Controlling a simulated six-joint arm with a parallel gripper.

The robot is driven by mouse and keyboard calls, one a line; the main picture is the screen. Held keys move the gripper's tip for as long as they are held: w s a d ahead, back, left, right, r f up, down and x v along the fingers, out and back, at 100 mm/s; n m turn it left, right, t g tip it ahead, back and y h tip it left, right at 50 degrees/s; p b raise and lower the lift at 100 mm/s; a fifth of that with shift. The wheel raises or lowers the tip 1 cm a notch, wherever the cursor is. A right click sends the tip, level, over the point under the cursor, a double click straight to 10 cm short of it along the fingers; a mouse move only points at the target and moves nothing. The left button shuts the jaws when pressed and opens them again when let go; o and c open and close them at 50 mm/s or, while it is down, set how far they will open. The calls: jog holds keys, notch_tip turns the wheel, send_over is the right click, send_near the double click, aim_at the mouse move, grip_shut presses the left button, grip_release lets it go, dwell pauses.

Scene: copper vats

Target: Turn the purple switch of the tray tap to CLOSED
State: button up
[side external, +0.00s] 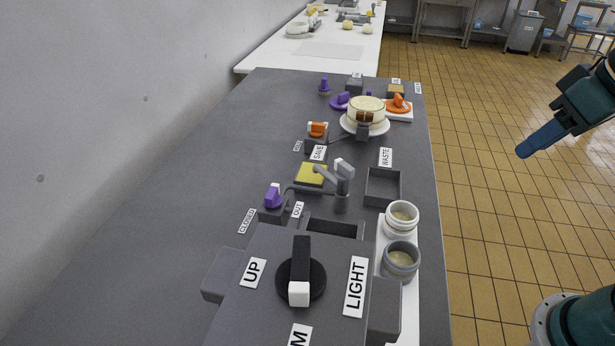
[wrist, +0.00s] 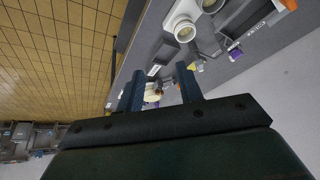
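The purple switch (side external: 272,196) sits on a small grey block on the dark bench, with a CLOSED label (side external: 247,221) to its left and an OUT label (side external: 297,209) to its right. I cannot tell clearly which label it points at. The grey tap (side external: 342,186) stands to its right. In the wrist view a purple piece (wrist: 235,51), likely this switch, shows at upper right. My gripper (wrist: 158,80) is open and empty, its two blue fingers apart. In the side view my gripper (side external: 530,148) hangs at the right, beyond the bench edge, far from the switch.
A black dial (side external: 301,270) on a grey box stands in front. Two pots (side external: 401,218) (side external: 401,261), a WASTE tray (side external: 383,200), a yellow pad (side external: 310,174), an orange switch (side external: 317,129) and a cheese (side external: 367,110) on a plate are nearby. The bench's left side is clear.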

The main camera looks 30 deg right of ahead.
jog(key=w+a+r+m+g, duration=0.15)
jog(key=w+a+r, duration=0.25)
jog(key=w, duration=0.5)
jog(key=m+g, duration=0.4)
jog(key=m, duration=0.3)
send_over(272, 191)
notch_tip(272, 191, down, 10)
jog(key=shift+r, duration=0.15)
jog(key=shift+f, duration=0.2)
notch_tip(272, 191, down, 13)
jog(key=shift+f, duration=0.2)
grip_shut()
